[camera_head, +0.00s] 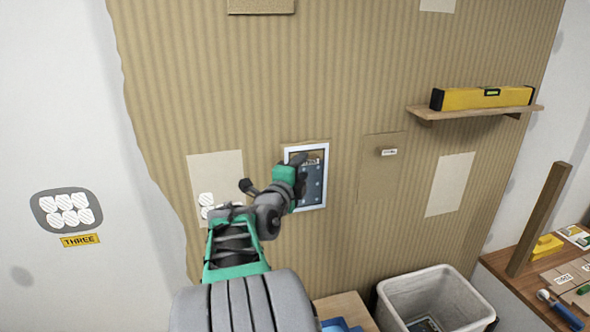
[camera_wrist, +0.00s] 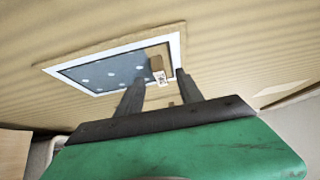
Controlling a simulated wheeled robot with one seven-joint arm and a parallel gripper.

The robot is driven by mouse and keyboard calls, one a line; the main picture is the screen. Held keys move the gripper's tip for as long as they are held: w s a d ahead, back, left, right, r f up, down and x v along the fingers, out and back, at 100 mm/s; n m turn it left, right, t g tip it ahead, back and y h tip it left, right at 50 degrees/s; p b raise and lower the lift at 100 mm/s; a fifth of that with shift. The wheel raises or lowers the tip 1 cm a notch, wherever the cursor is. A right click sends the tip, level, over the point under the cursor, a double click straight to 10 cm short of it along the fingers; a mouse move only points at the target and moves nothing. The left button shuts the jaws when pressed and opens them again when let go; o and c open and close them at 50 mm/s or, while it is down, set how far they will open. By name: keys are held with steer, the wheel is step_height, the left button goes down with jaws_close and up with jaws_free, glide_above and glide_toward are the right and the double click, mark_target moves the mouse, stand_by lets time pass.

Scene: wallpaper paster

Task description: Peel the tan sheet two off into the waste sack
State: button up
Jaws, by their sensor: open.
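A white-framed dark panel with pale dots (camera_head: 321,186) is on the corrugated tan wall, with a tan edge around it. In the wrist view the panel (camera_wrist: 100,72) has a small brown tab (camera_wrist: 157,63) with a white label at one corner. My gripper (camera_wrist: 160,82) is open, its fingertips by the tab; I cannot tell whether they touch it. In the head view my gripper (camera_head: 301,172) partly covers the panel. A tan sheet (camera_head: 380,180) with a small label hangs to the right; the label is unreadable. A pale open-topped bin or sack (camera_head: 462,312) stands below right, with patterned material inside.
Paler patches (camera_head: 225,165) and (camera_head: 450,184) are on the wall. A shelf (camera_head: 470,109) holding a yellow level (camera_head: 486,97) juts out at upper right. A wooden bench (camera_head: 500,268) with a post and tools is at right. A blue item (camera_head: 340,325) sits below.

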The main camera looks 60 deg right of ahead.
mark_target(306, 163)
steer(key=shift+w+d+p, duration=0.2)
steer(key=shift+d+p, duration=0.1)
steer(key=shift+d, duration=1.25)
steer(key=shift+c, duration=0.3)
jaws_close()
